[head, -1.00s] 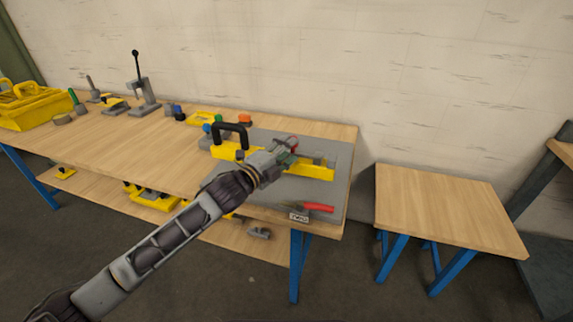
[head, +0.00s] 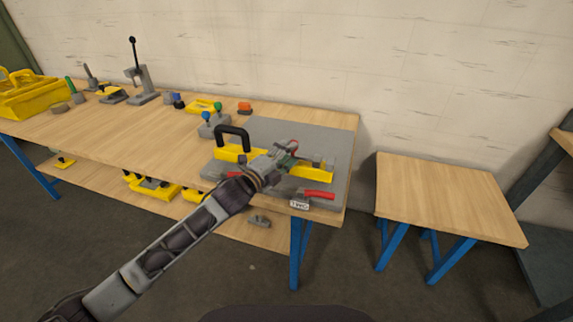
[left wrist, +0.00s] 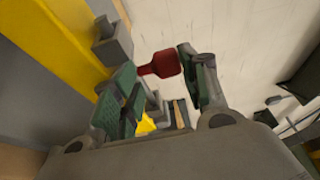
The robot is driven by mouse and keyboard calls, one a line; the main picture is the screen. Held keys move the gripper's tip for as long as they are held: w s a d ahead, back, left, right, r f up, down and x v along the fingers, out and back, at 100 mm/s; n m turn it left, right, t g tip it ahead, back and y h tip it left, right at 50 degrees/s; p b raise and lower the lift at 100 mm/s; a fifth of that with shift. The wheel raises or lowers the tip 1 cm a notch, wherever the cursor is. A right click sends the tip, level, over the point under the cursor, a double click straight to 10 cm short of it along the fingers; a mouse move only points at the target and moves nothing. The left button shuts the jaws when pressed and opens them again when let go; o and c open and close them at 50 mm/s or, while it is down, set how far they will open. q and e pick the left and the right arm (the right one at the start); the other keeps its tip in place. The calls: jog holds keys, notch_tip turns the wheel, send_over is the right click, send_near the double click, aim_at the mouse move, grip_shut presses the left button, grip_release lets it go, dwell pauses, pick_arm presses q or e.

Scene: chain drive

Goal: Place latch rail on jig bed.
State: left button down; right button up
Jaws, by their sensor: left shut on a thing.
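The latch rail (head: 318,170) is a long yellow bar with a black arched handle at its left end and grey blocks along it. My left gripper (head: 285,160) is shut on it near its middle. In the left wrist view the yellow rail (left wrist: 75,40) runs along the left, and a red paddle (left wrist: 163,65) shows between the green-padded fingers (left wrist: 160,95). The grey jig bed (head: 318,202) lies below the rail at the table's front edge, with red levers at its ends. The gripper hides its middle. I cannot tell whether rail and bed touch. My right gripper is not in view.
A grey mat (head: 320,132) lies behind the rail, bare at the back. A lever press (head: 140,82) and yellow tote (head: 35,95) stand far left. A side table (head: 445,195) is empty.

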pick_arm(q)
jog(key=shift+f, duration=0.45)
notch_tip(320, 180, down, 3)
jog(key=shift+r+b, duration=0.2)
jog(key=shift+b, duration=0.15)
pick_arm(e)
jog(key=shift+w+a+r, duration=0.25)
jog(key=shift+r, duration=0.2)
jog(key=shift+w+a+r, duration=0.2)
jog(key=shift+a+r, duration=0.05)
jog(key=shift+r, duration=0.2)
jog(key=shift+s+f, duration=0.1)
pick_arm(q)
jog(key=c, duration=0.8)
grip_release()
jog(key=shift+f, duration=0.15)
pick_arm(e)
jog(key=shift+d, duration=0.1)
pick_arm(q)
jog(key=shift+s, duration=0.1)
